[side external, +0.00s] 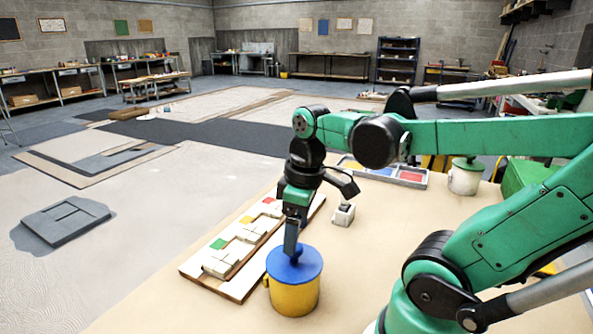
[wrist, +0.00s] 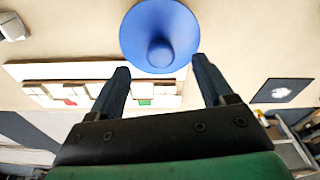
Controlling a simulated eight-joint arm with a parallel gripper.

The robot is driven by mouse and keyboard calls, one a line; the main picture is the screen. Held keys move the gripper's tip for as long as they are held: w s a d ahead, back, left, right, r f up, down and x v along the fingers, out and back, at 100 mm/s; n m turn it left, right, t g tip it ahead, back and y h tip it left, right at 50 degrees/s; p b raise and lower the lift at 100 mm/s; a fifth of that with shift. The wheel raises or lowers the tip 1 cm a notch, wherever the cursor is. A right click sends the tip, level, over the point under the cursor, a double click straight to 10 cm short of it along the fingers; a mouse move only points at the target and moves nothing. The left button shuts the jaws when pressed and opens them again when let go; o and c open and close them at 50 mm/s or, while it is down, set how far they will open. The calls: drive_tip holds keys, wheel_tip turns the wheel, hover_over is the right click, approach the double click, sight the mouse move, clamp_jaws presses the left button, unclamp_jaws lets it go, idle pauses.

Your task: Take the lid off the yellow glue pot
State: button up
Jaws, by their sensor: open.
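The yellow glue pot (side external: 293,297) stands on the tan table with a blue lid (side external: 308,268) on top. The lid has a raised knob in its middle; in the wrist view the lid (wrist: 145,22) shows from above with its knob (wrist: 160,52). My gripper (side external: 294,249) is open, pointing down over the lid. In the wrist view, my gripper's fingers (wrist: 160,72) stand apart, one to each side of the knob's line. I cannot tell whether they touch the lid. The pot's yellow body is hidden under the lid in the wrist view.
A wooden board (side external: 190,268) with pale blocks and coloured squares lies left of the pot. A small white block (side external: 343,215) stands behind it. A tray of coloured pieces (side external: 411,177) and a white pot with a green lid (side external: 464,181) are farther back.

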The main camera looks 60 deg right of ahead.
sight(302, 267)
drive_tip(key=shift+w+f, duration=0.15)
drive_tip(key=shift+f, duration=0.85)
drive_tip(key=shift+w+f, duration=0.1)
drive_tip(key=shift+f, duration=0.9)
clamp_jaws()
drive_tip(key=shift+r, duration=0.1)
